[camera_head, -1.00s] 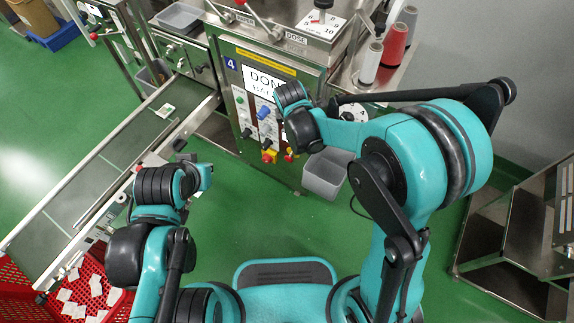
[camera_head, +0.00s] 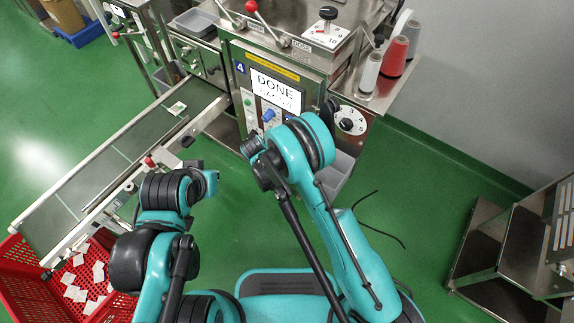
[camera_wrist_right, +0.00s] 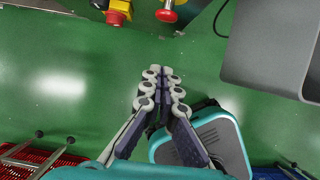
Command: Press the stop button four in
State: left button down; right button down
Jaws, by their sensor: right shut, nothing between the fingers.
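Machine four's front panel (camera_head: 265,85) shows a blue "4" label and a screen reading DONE. A green button (camera_head: 248,101) and a blue knob (camera_head: 268,115) sit below the screen; my right arm hides the panel's lower part.
A grey bin (camera_wrist_right: 265,50) is right of the buttons in the wrist view. A conveyor (camera_head: 110,160) runs along the left to a red crate (camera_head: 25,285) with several white bags. Thread spools (camera_head: 392,58) stand at the upper right. A metal rack (camera_head: 500,235) is at the right.

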jog(key=w+d+f+b, duration=0.4)
jog(key=w+f+b, duration=0.1)
jog(key=f, duration=0.4)
jog(key=shift+w+d, duration=0.3)
jog(key=shift+w, duration=0.35)
jog(key=shift+f, duration=0.1)
